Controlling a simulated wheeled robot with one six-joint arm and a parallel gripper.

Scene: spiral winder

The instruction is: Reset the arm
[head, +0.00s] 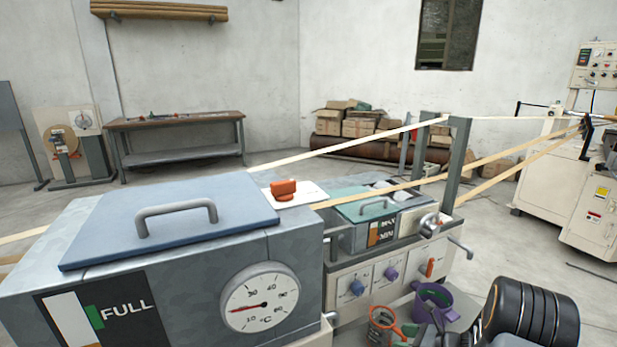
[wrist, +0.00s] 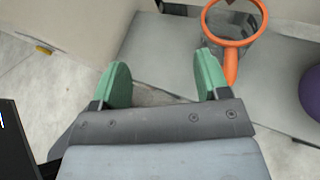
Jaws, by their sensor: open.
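My gripper (wrist: 163,85) shows in the wrist view with its two green fingertips spread apart and nothing between them. It points down over a grey shelf surface (wrist: 165,55) and a strip of concrete floor. My black arm shows at the lower right of the head view, beside the machine; the gripper is mostly hidden there, with only a small green part visible near the orange-rimmed container (head: 383,322). In the wrist view the orange ring and handle (wrist: 230,62) lie just beyond the right fingertip, apart from it.
A purple container (head: 432,300) stands near my arm. The grey machine with a FULL sign (head: 128,308), a dial (head: 260,300) and a lidded tank (head: 170,220) fills the left. Stretched strips (head: 350,147) run to a cream machine (head: 570,180).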

